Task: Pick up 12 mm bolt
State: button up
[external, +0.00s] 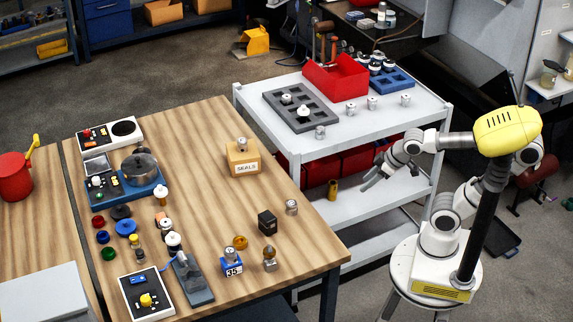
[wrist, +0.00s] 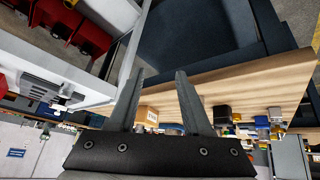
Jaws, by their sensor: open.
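I cannot tell for sure which thing is the 12 mm bolt. Several small metallic pieces are candidates: one stands on the wooden table (external: 205,165) beside a black block (external: 291,207), and one stands near the table's front right (external: 269,258). Others stand on the white cart (external: 350,125), such as one near its front edge (external: 320,132). My gripper (external: 372,175) is beside the cart, at its right front, below the level of its top. In the wrist view my gripper (wrist: 160,76) is open, with nothing between its fingers.
The cart top holds a red bin (external: 337,80), a grey socket tray (external: 278,98) and a blue tray (external: 393,80). The table holds a SEALS box (external: 243,160), a blue block marked 35 (external: 232,267) and a grey stand (external: 196,283). The table's right middle has bare wood.

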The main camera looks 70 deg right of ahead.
jog(key=w+a+r+n+t+p, duration=0.3)
jog(key=w+r+p, duration=0.1)
jog(key=w, duration=0.6)
jog(key=n+g+y+p, duration=0.2)
jog(key=n+y+p, duration=0.6)
jog(key=y, duration=0.4)
send_near(268, 248)
jog(key=shift+b+x, duration=1.9)
jog(key=shift+x, duration=4.4)
jog(key=shift+d, duration=0.1)
grip_shut()
